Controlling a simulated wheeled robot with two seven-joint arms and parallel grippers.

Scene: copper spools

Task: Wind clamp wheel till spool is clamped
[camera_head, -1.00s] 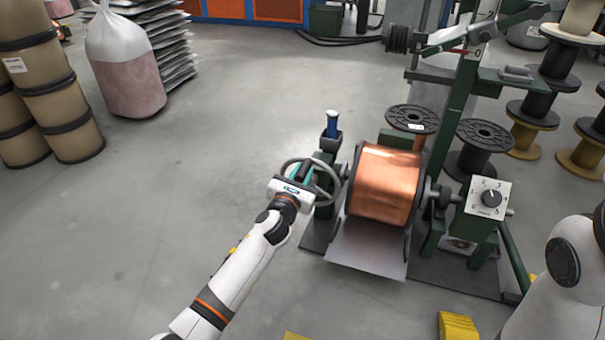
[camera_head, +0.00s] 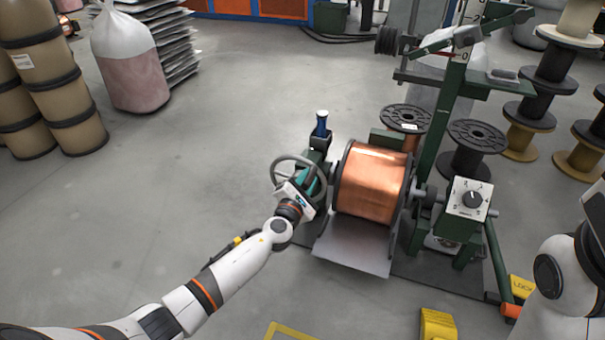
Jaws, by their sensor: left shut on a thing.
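The copper spool (camera_head: 372,183) sits on its side in the green winding machine, between the clamp side on its left and the drive side on its right. The grey clamp wheel (camera_head: 283,160) is at the left of the spool. My left gripper (camera_head: 308,186) is shut on the wheel's rim at its near right side; its fingertips are partly hidden. My right arm shows at the right edge, but its gripper is out of view.
A dial box (camera_head: 468,198) stands right of the spool. A grey plate (camera_head: 352,246) slopes below the spool. Empty black spools (camera_head: 477,136) stand behind. Yellow blocks (camera_head: 437,325) lie on the floor in front.

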